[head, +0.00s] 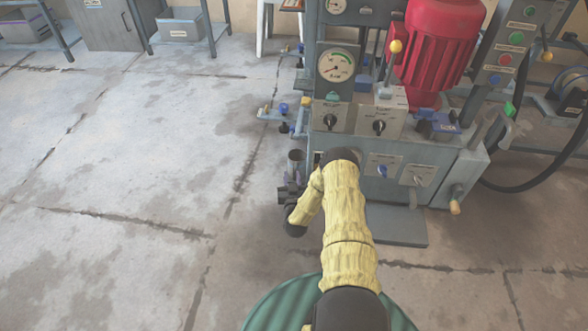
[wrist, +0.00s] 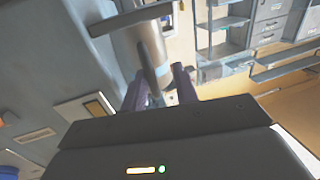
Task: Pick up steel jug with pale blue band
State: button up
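The steel jug (wrist: 150,50) is a grey metal cylinder in the wrist view, tilted in the picture, with a pale blue band (wrist: 161,73) near its lower end. In the head view a grey upright cylinder (head: 296,163), likely this jug, stands at the left side of the press, just above my gripper (head: 290,198). In the wrist view my gripper (wrist: 161,86) has its two purple fingers apart, with the jug's end between or just beyond them. A gap shows beside the right finger; I see no firm contact. The jug's base is hidden in the head view.
The grey press (head: 400,150) with its gauge (head: 336,66), knobs and red motor (head: 436,45) stands directly right of the gripper. Small blue fittings (head: 284,108) stick out from its left side. The concrete floor to the left is clear.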

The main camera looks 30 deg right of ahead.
aim_at(293, 165)
jog(key=shift+s+d, duration=0.3)
jog(key=shift+d, duration=0.1)
grip_shut()
jog(key=shift+w+a, duration=0.1)
jog(key=shift+a+r+p, duration=0.1)
jog(key=shift+r+p, duration=0.2)
jog(key=shift+p, duration=0.05)
jog(key=shift+w+a+r+p, duration=0.1)
jog(key=shift+r+p, duration=0.15)
jog(key=shift+p, duration=0.2)
notch_tip(293, 165, up, 6)
jog(key=p, duration=0.5)
jog(key=w+a+p, duration=0.4)
jog(key=w+a, duration=0.7)
jog(key=a, duration=0.5)
